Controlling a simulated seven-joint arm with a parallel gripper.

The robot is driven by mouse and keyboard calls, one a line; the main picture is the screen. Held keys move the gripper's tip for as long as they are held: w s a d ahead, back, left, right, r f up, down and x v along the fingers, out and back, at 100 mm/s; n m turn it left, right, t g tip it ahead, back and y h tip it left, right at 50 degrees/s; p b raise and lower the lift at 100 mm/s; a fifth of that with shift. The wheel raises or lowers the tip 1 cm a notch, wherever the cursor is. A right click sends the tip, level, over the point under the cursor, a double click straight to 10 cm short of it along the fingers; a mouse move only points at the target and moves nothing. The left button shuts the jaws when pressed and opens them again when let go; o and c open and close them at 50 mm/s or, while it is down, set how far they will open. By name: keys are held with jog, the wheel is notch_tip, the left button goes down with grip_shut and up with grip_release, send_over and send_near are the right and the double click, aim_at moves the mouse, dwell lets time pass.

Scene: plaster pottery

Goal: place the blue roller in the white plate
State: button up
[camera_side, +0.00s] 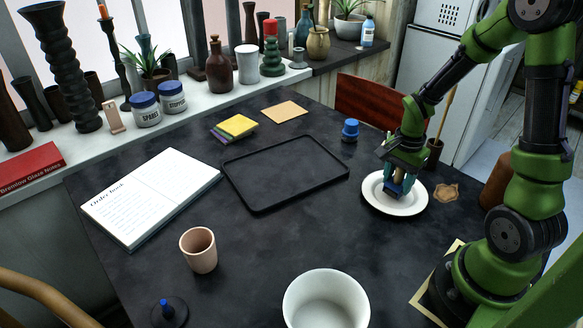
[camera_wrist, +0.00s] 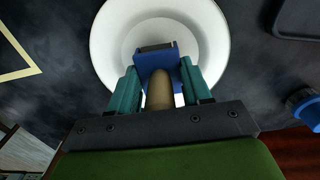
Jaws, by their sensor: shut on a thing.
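The blue roller (camera_wrist: 157,60) has a blue head with a dark strip at its far end and a tan handle. My gripper (camera_wrist: 159,82) is shut on it, with its teal fingers on either side of the handle. The white plate (camera_wrist: 105,45) lies directly beneath the roller in the wrist view. In the side view the roller's blue head (camera_side: 397,190) shows below my gripper (camera_side: 399,181), within the outline of the white plate (camera_side: 412,206). I cannot tell whether it touches the plate. My fingers partly hide the roller there.
A black tray (camera_side: 262,206) lies left of the plate. A blue-topped stamp (camera_side: 350,130) stands behind it, and a tan sponge-like piece (camera_side: 446,193) lies to its right. A white bowl (camera_side: 326,280) and a pink cup (camera_side: 198,250) stand nearer the front. The table between them is clear.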

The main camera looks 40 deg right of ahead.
jog(key=shift+f, duration=0.25)
jog(key=shift+f, duration=0.6)
grip_shut()
jog(key=o, duration=1.1)
grip_release()
jog(key=shift+s, duration=0.1)
notch_tip(320, 180, up, 13)
jog(key=shift+r, duration=0.1)
jog(key=s+a+r+n+t, duration=0.1)
jog(key=a+r+n+t, duration=0.1)
jog(key=a+r+n, duration=0.1)
jog(key=s+a+r+n+t+y, duration=0.1)
jog(key=a+r+n+t, duration=0.1)
jog(key=a+n, duration=0.4)
jog(key=s+a+r+n+t+y, duration=0.1)
jog(key=a+r+n+t, duration=0.2)
jog(key=a+r+n, duration=0.2)
jog(key=shift+s+a+r, duration=0.1)
jog(key=shift+s+a, duration=0.05)
jog(key=shift+a, duration=1.25)
